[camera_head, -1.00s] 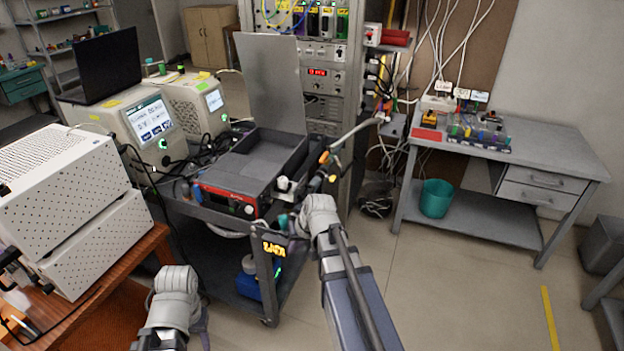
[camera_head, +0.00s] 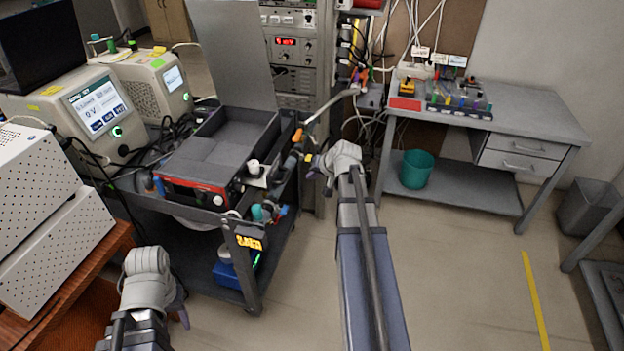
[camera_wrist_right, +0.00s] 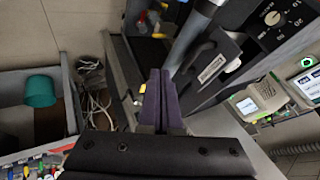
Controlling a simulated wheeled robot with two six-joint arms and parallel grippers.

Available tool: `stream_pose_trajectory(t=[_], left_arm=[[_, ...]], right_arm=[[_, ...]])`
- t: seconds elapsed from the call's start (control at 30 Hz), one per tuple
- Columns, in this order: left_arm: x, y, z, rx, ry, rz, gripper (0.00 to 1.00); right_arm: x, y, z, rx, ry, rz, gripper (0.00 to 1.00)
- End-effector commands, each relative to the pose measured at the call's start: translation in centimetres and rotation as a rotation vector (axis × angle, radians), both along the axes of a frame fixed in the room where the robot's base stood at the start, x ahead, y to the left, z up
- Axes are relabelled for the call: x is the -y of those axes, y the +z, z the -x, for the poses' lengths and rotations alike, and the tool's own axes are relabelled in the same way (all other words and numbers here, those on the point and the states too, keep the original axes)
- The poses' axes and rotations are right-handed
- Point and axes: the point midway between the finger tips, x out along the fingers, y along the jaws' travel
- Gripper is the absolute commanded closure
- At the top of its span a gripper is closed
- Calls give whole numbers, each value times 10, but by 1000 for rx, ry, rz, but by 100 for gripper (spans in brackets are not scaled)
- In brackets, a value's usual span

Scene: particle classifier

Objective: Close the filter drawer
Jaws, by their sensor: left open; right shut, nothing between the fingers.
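A dark open tray (camera_head: 283,132), which looks like the filter drawer, sits on the cart with a grey plate (camera_head: 232,50) standing upright at its back. A red-fronted unit (camera_head: 195,187) is at its near end. I cannot tell how far the drawer is out. In the right wrist view a dark panel with a white label (camera_wrist_right: 212,67) is right of my right gripper (camera_wrist_right: 163,78), whose purple fingers are shut and empty. In the head view my right gripper (camera_head: 316,168) is right of the cart, apart from the tray. My left gripper (camera_head: 183,312) is open, low in front of the cart; its fingers are mostly hidden.
White perforated boxes (camera_head: 45,190) stand on a wooden table at left. A bench (camera_head: 540,115) with a teal bin (camera_head: 416,169) beneath stands at right. The floor (camera_head: 460,270) at right front is clear.

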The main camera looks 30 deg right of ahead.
Motion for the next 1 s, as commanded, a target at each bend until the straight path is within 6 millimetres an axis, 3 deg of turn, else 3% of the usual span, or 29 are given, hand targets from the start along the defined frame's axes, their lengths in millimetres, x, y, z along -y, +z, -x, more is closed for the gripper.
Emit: stream_pose_trajectory(t=[0.03, 0.33, 0.4, 0.6, 1.0], left_arm=[[0, -16, 0, 0, 0, 0, 50], [0, -55, 0, 0, 0, 0, 50], [0, -45, 0, 0, 0, 0, 50], [0, -41, 0, 0, 0, 0, 50], [0, -41, 0, 0, 0, 0, 50]], right_arm=[[1, -16, -9, -1, 1, 0, 100], [-1, -55, -42, -1, 2, 0, 100], [-9, -45, -49, -1, 4, 0, 100], [-24, -42, -65, -1, 2, 0, 100], [-28, -41, -69, -1, 0, 0, 100]])
